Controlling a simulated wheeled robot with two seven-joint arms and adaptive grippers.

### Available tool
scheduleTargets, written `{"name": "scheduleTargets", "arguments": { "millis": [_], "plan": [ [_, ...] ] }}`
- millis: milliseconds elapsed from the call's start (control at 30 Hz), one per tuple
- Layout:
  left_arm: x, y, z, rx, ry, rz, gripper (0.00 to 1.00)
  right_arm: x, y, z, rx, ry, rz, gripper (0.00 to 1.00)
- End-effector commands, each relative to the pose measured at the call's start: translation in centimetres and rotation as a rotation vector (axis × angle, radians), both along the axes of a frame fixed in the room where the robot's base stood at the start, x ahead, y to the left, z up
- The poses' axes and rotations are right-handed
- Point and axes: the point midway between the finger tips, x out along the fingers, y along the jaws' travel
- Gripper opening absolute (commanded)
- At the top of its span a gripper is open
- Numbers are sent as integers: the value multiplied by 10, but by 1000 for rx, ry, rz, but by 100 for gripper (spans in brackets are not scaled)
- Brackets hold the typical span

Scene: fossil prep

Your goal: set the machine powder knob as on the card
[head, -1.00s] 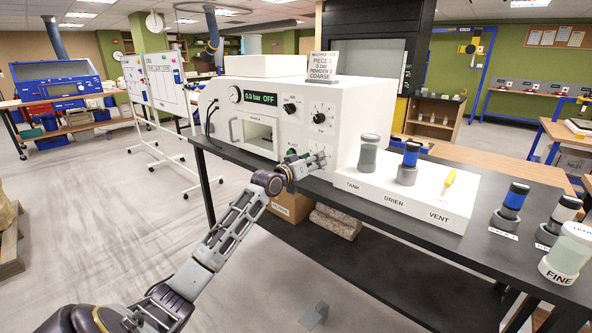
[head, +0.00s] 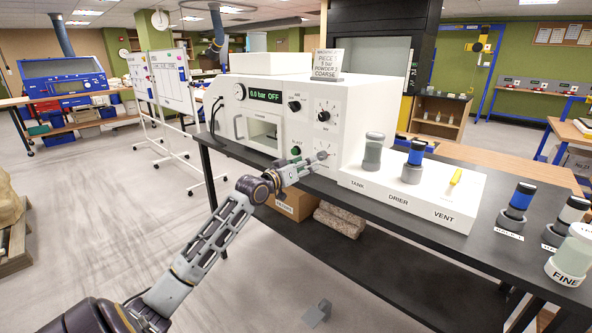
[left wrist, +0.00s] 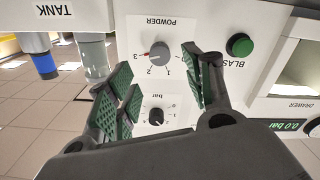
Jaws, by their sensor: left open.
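The white machine (head: 262,112) has a panel with a lit display reading 0.0 bar OFF. The grey powder knob (left wrist: 158,53) shows upside down in the left wrist view, its red mark on its left side near the figure 3. My left gripper (left wrist: 168,68) is open, its green-padded fingers on either side of the knob in that view; no contact is visible. In the head view the left gripper (head: 312,162) is in front of the panel and partly covers the powder dial. The card (head: 326,64) stands on the machine; it names powder and coarse, its figures hard to read. My right gripper is out of view.
A white block with tank, drier and vent fittings (head: 410,197) stands right of the panel. Jars stand at the bench's right end.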

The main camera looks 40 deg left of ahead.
Motion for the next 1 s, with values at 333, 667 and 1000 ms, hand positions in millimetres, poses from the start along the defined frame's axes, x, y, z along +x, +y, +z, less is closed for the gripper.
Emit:
{"name": "scheduleTargets", "arguments": {
  "millis": [333,667,1000],
  "plan": [
    [-25,2,-1,0,1,1,52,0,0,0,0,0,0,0],
    [-41,3,-1,0,1,1,52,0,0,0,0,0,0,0],
    [-43,3,0,1,0,0,52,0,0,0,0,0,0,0]
  ]
}}
